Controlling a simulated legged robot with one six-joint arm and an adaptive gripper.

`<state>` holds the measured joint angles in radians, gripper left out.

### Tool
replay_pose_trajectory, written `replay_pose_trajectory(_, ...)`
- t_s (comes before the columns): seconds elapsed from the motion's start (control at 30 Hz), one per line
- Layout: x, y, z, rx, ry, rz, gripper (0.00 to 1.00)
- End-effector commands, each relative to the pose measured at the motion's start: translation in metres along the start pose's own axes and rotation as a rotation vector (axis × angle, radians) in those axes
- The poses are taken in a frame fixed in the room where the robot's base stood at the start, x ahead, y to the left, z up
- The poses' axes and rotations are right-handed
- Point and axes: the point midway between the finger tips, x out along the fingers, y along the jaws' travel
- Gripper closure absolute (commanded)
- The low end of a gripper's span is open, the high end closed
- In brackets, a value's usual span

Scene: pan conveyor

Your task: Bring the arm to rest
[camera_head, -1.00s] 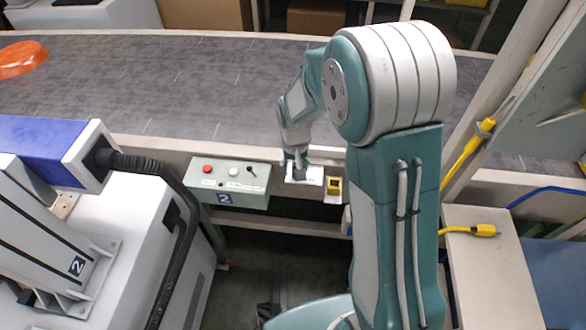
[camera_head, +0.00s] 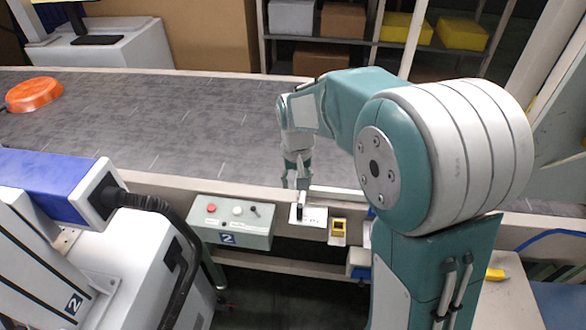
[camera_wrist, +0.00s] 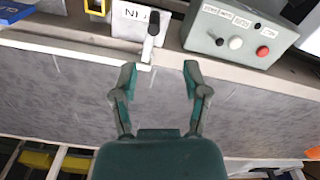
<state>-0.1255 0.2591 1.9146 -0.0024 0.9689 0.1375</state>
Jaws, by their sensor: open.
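My gripper (camera_head: 295,183) hangs fingers down over the near edge of the conveyor in the head view. In the wrist view, its two green fingers (camera_wrist: 158,75) stand apart with nothing between them. A lever switch (camera_head: 301,205) with a dark handle and a white plate sits on the conveyor's near rail, just in front of the fingertips. In the wrist view the lever (camera_wrist: 150,42) lies beyond the fingertips, apart from them. My arm bends over from the right.
The grey conveyor belt (camera_head: 180,118) carries an orange pan (camera_head: 35,94) at far left. A button box (camera_head: 232,222) and a yellow switch (camera_head: 338,228) are on the near rail. A white machine (camera_head: 130,260) stands at left front. Shelves with boxes (camera_head: 343,20) stand behind.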

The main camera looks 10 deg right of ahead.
Motion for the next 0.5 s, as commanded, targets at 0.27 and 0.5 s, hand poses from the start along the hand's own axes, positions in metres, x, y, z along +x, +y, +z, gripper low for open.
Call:
replay_pose_trajectory(0.27,-0.01,0.003,0.006,0.001,0.019,-0.003,0.41)
replay_pose_trajectory(0.5,-0.061,0.02,0.05,0.0,0.131,-0.014,0.41)
